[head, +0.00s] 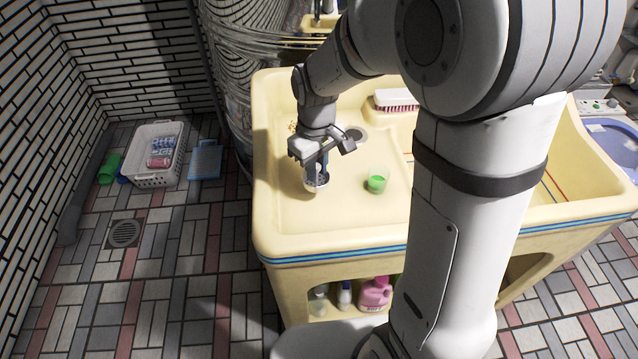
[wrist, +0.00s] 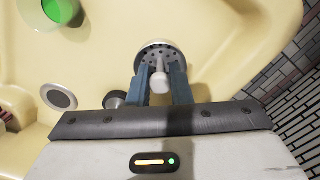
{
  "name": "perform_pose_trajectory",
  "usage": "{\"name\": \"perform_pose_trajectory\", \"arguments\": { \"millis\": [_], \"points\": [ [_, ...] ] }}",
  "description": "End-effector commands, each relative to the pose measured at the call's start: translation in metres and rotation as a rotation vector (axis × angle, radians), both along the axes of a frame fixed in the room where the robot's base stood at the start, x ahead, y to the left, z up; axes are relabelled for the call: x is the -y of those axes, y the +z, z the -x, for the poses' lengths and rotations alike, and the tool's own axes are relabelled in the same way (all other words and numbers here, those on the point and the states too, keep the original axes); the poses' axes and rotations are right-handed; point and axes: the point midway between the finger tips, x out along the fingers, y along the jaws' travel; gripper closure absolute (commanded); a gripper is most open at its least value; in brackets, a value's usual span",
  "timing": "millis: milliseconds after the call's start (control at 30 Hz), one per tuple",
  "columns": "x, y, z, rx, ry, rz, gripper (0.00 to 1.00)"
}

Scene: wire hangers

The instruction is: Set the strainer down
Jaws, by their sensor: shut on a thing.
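The strainer (wrist: 152,49) is a round, light grey piece with dark holes and a pale knob standing up from its middle. It also shows below my gripper in the head view (head: 316,184), over the left part of the cream sink top (head: 290,208). My gripper (wrist: 162,76) points down, with its blue-grey fingers on either side of the knob, shut on the strainer. I cannot tell whether the strainer touches the surface beneath it. The fingers and wrist hide part of it in the head view.
A clear cup with green contents (head: 377,182) stands to the right of the strainer. A round drain (head: 356,134) lies behind, and a brush (head: 396,99) rests farther back. The front left of the sink top is bare. A white basket (head: 152,155) stands on the floor at left.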

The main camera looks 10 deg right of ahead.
Motion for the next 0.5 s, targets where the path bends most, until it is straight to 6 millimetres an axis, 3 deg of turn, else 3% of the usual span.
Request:
{"name": "perform_pose_trajectory", "arguments": {
  "millis": [500],
  "points": [
    [0.001,-0.058,0.0,-0.001,-0.003,0.001,1.0]
  ]
}}
